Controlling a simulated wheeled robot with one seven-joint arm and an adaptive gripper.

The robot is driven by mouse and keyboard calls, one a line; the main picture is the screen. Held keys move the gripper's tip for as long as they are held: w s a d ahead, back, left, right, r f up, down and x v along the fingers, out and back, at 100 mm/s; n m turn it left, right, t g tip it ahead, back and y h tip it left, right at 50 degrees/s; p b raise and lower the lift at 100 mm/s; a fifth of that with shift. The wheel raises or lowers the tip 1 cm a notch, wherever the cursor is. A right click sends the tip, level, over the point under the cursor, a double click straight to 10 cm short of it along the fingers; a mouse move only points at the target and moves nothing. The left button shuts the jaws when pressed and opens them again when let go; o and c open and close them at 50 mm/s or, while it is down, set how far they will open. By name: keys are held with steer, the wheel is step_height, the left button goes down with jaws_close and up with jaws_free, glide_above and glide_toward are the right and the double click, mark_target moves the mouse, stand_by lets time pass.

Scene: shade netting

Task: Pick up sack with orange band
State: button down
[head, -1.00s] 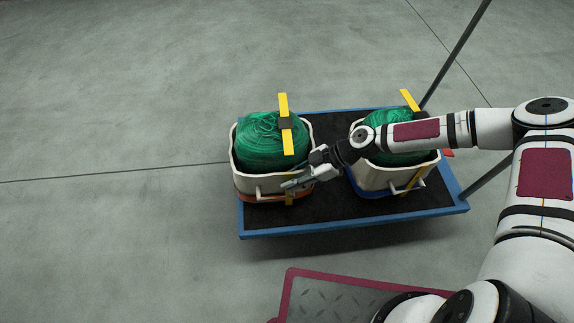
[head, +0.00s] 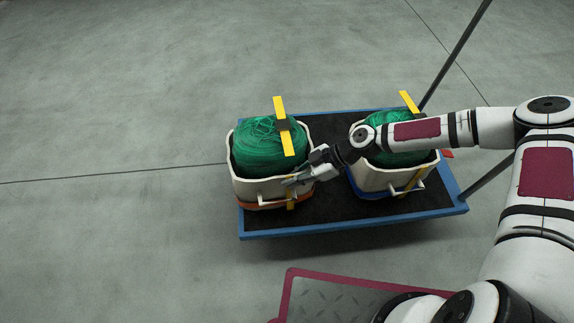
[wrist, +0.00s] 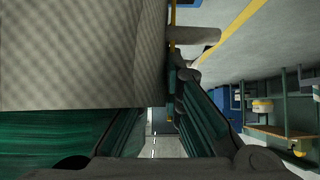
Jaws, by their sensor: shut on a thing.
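The sack with the orange band (head: 245,187) is the left one on the cart. It is off-white and filled with green netting (head: 262,150), with a yellow-and-black strap (head: 280,108) over the top and an orange band (head: 262,205) low down. My gripper (head: 292,182) is shut on the sack at the light handle on its near side. The sack looks slightly tilted; I cannot tell whether its base touches the deck. In the wrist view, its woven wall (wrist: 85,55) fills the upper left beside my gripper (wrist: 165,115); the exact grip is hidden.
A similar sack with a blue band (head: 375,178) stands close on the right, partly behind my arm. The cart (head: 340,227) has a dark deck, blue rim and grey handle bar (head: 458,52). Open floor lies left. Shelving (wrist: 275,130) shows in the wrist view.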

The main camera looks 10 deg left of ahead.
steer(key=shift+w+r+p, duration=0.1)
steer(key=shift+r+p, duration=0.35)
steer(key=shift+r, duration=0.75)
